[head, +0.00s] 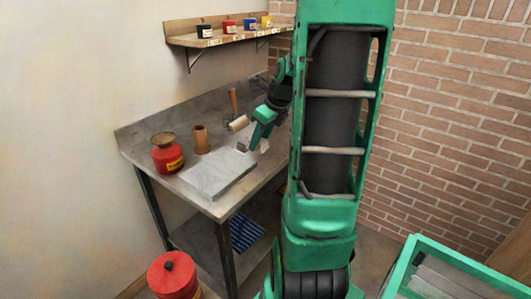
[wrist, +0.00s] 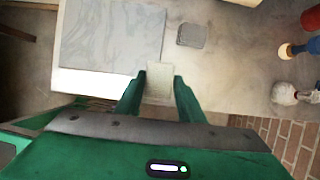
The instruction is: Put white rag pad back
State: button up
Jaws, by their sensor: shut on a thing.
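The white rag pad (wrist: 159,82) is a small pale block between the two fingers of my gripper (wrist: 159,94) in the wrist view. My gripper is shut on it. In the head view my gripper (head: 251,151) is over the bench by the right edge of the grey slab, and the pad is too small to make out. In the wrist view the pad is just off the slab's corner. A small dark grey square (wrist: 191,34) lies on the bench beside the slab (wrist: 112,30), apart from the pad.
A red can (head: 167,155) and a wooden cylinder (head: 202,140) stand left on the bench. A pale roller (head: 238,123) and a white-headed tool (wrist: 284,94) lie deeper along it. A wall shelf (head: 225,38) holds several small pots. Bench near the dark square is clear.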

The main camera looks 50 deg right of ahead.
jog(key=d+f, duration=0.2)
jog(key=d, duration=0.1)
jog(key=d+f, duration=0.1)
jog(key=d, duration=0.1)
jog(key=shift+w, duration=0.25)
jog(key=shift+d+f, duration=0.1)
jog(key=shift+f, duration=1.95)
jog(key=o, duration=1)
jog(key=shift+f, duration=0.1)
